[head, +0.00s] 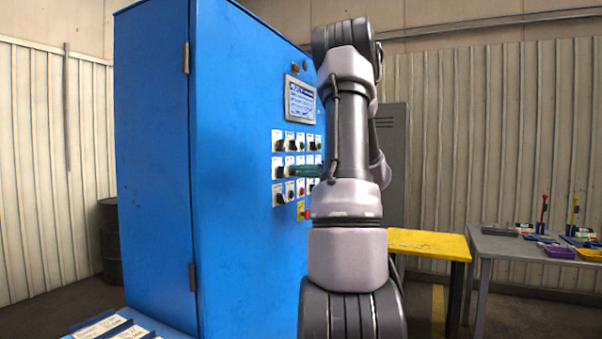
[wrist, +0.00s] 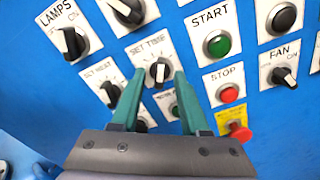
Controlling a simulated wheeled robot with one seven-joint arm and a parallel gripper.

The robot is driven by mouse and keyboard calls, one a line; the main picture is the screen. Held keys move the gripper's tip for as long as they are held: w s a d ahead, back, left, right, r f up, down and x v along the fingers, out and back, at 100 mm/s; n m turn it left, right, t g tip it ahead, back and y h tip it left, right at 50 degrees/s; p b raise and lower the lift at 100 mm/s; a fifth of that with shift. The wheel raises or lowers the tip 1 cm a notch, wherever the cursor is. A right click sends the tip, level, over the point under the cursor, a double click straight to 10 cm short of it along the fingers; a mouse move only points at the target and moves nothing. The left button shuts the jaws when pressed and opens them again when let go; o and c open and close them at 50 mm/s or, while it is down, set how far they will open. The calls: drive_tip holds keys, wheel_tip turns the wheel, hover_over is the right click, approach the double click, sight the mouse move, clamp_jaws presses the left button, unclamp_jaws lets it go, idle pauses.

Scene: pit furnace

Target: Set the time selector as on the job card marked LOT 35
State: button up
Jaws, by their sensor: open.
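The time selector (wrist: 158,74) is a black knob on a white plate labelled SET TIME in the wrist view. A pale pointer mark shows on it, but its dial marks are too small to read. My gripper (wrist: 160,76) is open, with a teal finger on either side of the knob in the picture; I cannot tell whether they touch it. In the head view my gripper (head: 306,171) is at the blue cabinet's panel, partly behind my arm. Cards (head: 101,327) lie at the lower left; their lot marks are not readable.
Close around are the LAMPS knob (wrist: 70,42), SET HEAT knob (wrist: 110,93), green START button (wrist: 218,43), red STOP button (wrist: 229,94) and FAN knob (wrist: 285,76). A screen (head: 300,100) sits above the controls. A yellow table (head: 430,243) stands right.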

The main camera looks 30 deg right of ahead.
drive_tip(key=v, duration=1)
drive_tip(key=shift+s+d, duration=0.25)
drive_tip(key=shift+s, duration=0.05)
drive_tip(key=shift+a, duration=0.1)
drive_tip(key=s+a+n+g+y, duration=0.2)
drive_tip(key=a+n+g, duration=0.8)
drive_tip(key=a, duration=1.1)
drive_tip(key=s+a+f+n+t+h, duration=0.1)
drive_tip(key=s+a+n+h, duration=0.8)
drive_tip(key=n, duration=1.3)
drive_tip(key=s+a+f, duration=0.1)
drive_tip(key=s+a, duration=0.2)
drive_tip(key=a, duration=0.1)
drive_tip(key=shift+t, duration=0.3)
drive_tip(key=shift+s+f, duration=0.1)
